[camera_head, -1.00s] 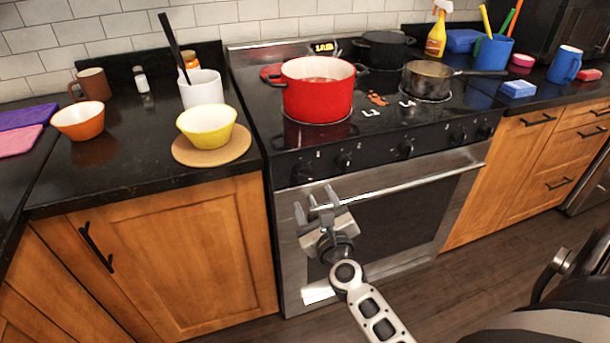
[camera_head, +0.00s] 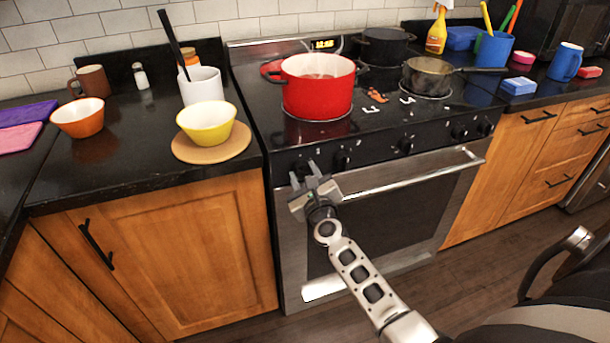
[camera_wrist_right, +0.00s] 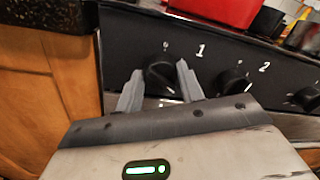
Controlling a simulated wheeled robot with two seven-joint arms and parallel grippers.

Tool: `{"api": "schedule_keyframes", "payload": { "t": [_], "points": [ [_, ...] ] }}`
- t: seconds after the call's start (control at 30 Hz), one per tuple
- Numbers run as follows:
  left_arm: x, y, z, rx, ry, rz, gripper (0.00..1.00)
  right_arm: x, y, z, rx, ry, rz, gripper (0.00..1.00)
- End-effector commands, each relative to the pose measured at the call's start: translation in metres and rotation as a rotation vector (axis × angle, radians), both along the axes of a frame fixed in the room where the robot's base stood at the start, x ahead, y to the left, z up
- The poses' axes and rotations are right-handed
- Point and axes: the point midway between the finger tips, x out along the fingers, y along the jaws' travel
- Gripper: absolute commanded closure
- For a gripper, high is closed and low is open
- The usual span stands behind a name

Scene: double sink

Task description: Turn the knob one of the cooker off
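The cooker (camera_head: 390,205) has a black front panel with a row of dark knobs. Knob one (camera_wrist_right: 160,77) sits beside the white "1" in the right wrist view, with its upper part showing between my fingers. My right gripper (camera_head: 302,172) is open in front of the panel's left end, its fingers pointing at knob one. In the right wrist view its fingertips (camera_wrist_right: 160,68) appear on either side of the knob; I cannot tell whether they touch it. Knob two (camera_head: 342,160) is just to the right and also shows in the right wrist view (camera_wrist_right: 233,80). My left gripper is not in view.
The oven door handle (camera_head: 410,175) runs just below the panel, right of my gripper. A red pot (camera_head: 317,92) stands on the hob above. A wooden cabinet (camera_head: 180,245) adjoins the cooker's left side. Floor ahead is free.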

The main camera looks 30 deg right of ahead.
Motion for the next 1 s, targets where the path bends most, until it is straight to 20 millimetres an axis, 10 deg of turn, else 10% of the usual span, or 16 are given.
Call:
{"api": "schedule_keyframes", "payload": {
  "t": [1.0],
  "points": [
    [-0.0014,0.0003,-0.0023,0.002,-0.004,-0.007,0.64,-0.0006,0.0001,-0.0030,-0.505,0.123,-0.002,0.85]
  ]
}}
